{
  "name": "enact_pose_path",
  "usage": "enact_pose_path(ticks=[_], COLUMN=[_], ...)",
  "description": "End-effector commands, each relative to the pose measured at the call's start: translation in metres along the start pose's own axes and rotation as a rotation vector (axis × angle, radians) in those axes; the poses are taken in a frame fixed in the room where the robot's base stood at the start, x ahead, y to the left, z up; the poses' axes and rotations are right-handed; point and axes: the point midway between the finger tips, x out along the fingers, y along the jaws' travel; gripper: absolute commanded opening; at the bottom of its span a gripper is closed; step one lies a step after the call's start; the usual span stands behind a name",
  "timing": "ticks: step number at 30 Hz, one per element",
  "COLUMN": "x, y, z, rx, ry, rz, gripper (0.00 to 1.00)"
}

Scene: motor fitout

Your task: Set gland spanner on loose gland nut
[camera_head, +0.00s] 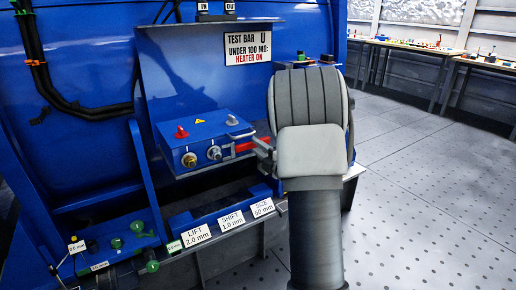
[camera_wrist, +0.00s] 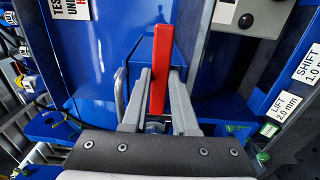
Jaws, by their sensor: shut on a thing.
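My gripper (camera_head: 262,149) is shut on a red bar-shaped tool, which I take to be the gland spanner (camera_head: 245,146). In the wrist view the red spanner (camera_wrist: 161,62) stands out between the two grey fingers (camera_wrist: 159,100). A blue box (camera_head: 207,137) on the machine has two round fittings on its front: a brass one (camera_head: 189,160) and a grey one (camera_head: 214,153). The spanner's left end is close to the grey fitting; I cannot tell whether they touch. Which nut is loose does not show. The spanner's working end is hard to make out.
Below is a ledge with labels such as "LIFT 2.0 mm" (camera_head: 196,235). Green-knobbed fittings (camera_head: 137,227) are at lower left. The floor to the right (camera_head: 420,180) is clear; workbenches stand at the back.

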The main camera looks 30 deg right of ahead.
Motion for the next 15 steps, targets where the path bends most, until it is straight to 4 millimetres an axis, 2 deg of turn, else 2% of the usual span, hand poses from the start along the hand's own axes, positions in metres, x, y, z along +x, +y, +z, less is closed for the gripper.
enact_pose_path(ticks=[15], x=[0.0003], y=[0.001], z=[-0.0032], rx=[0.0], ry=[0.001], rz=[0.002], gripper=[0.0])
